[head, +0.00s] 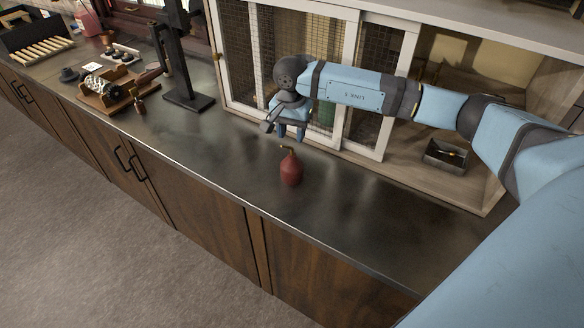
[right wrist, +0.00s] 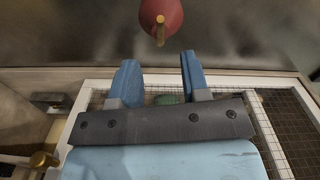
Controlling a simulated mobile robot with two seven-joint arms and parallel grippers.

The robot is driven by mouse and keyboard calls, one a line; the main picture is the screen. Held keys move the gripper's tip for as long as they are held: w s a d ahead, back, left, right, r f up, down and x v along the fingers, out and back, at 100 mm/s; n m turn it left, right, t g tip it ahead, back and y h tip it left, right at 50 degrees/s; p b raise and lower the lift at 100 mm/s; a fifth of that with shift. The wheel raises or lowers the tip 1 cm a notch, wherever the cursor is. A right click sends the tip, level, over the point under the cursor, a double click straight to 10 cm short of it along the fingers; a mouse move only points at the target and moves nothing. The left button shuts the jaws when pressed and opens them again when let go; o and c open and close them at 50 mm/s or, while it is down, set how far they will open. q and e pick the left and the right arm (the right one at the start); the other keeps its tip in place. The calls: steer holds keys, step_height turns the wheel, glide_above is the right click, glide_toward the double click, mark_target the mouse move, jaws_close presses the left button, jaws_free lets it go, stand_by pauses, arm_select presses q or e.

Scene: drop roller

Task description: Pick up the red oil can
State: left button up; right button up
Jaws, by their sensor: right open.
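The red oil can (head: 291,169) stands upright on the dark metal countertop (head: 225,165), with its thin brass spout at the top. My right gripper (head: 291,134) is open and empty, above the counter and just behind the can in the head view. In the right wrist view the can (right wrist: 162,18) is at the top edge, partly cut off, beyond the two blue fingertips (right wrist: 157,58) and apart from them. My left gripper is not in view.
A white-framed mesh cabinet (head: 357,60) stands along the back of the counter, close behind my right gripper. A black stand (head: 187,100) and a wooden tray with metal parts (head: 105,104) are to the left. The counter around the can is clear.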

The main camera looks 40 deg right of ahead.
mark_target(290, 160)
step_height(290, 160, down, 5)
steer(key=shift+f+p, duration=0.1)
steer(key=shift+p, duration=0.55)
jaws_close()
